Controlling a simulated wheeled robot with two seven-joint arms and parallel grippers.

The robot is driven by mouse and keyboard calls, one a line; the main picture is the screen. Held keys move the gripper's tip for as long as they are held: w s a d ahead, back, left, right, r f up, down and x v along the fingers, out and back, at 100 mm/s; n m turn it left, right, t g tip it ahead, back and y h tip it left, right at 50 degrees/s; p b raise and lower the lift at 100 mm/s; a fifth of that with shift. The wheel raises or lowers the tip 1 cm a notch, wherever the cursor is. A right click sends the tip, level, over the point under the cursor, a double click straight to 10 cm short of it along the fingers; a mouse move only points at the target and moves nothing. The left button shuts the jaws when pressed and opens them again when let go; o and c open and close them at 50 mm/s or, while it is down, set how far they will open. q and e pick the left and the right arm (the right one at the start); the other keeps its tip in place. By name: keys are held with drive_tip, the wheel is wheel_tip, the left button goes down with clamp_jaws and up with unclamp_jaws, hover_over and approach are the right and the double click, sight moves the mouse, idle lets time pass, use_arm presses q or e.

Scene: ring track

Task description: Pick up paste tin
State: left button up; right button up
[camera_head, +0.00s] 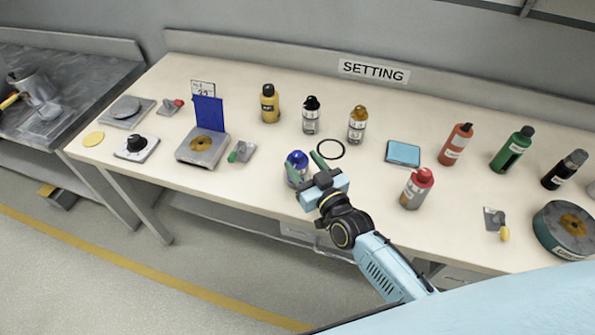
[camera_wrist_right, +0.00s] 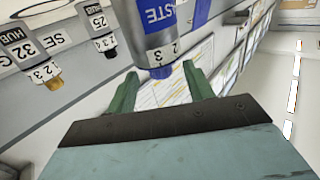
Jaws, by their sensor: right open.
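The paste tin (camera_head: 294,168) is a grey bottle with a blue cap. It stands at the front edge of the table, left of centre, partly hidden by my right gripper. In the right wrist view the tin (camera_wrist_right: 163,40) appears upside down, with part of its label and blue cap showing. My right gripper (camera_head: 308,168) is open, its green fingers beside the tin. In the right wrist view the fingers (camera_wrist_right: 161,88) are spread with the cap near the gap between them. I cannot tell whether they touch it. My left gripper is not in view.
A black ring (camera_head: 331,149) lies just behind the gripper. A grey bottle with a black cap (camera_head: 311,117) and one with an amber cap (camera_head: 357,125) stand further back. A red-capped bottle (camera_head: 417,188) stands to the right, near my right arm. A blue-panelled fixture (camera_head: 203,146) is left.

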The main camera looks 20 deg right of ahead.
sight(294, 152)
drive_tip(key=shift+b+x, duration=0.35)
drive_tip(key=shift+x, duration=2.35)
clamp_jaws()
